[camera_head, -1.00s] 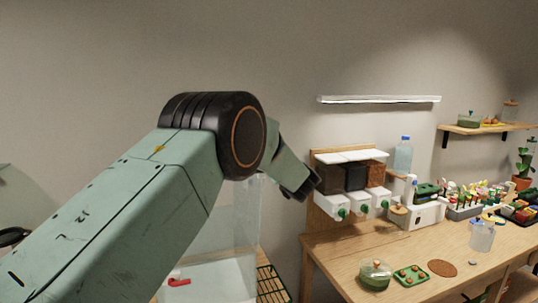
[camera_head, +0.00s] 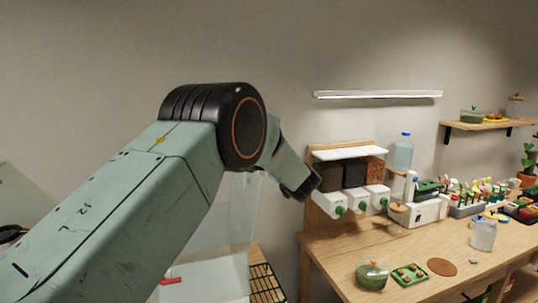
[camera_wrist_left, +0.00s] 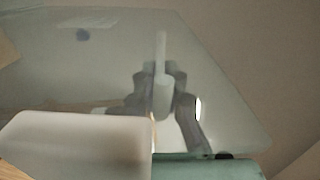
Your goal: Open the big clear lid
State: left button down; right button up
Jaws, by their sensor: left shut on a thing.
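The big clear lid (camera_wrist_left: 95,75) fills much of the left wrist view as a tilted, see-through panel. My left gripper (camera_wrist_left: 163,95) shows there as dark fingers shut around a pale upright bar, which looks like the lid's handle (camera_wrist_left: 161,55). Part of this is blurred by the clear panel. In the head view a clear box (camera_head: 225,235) stands below my left arm, partly covered by it. The fingers of my left gripper are hidden in that view. I cannot tell there how far the lid is raised. My right gripper is in neither view.
A red piece (camera_head: 171,281) lies in or by the clear box. To the right, a wooden table (camera_head: 325,250) holds dispensers (camera_head: 352,200), a glass jar (camera_head: 372,274) and a green tray (camera_head: 409,275). A black grid (camera_head: 264,284) lies beside the box.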

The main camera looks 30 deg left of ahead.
pick_arm(q)
jog(key=c, duration=1.8)
grip_release()
jog(key=shift+f, duration=0.1)
jog(key=shift+c, duration=0.2)
jog(key=o, duration=0.4)
jog(key=shift+s+a, duration=0.2)
jog(key=shift+s, duration=0.15)
jog(key=shift+o, duration=0.2)
jog(key=shift+w+d, duration=0.25)
jog(key=shift+s+d, duration=0.15)
jog(key=shift+d, duration=0.05)
jog(key=v, duration=1.1)
jog(key=shift+s, duration=0.35)
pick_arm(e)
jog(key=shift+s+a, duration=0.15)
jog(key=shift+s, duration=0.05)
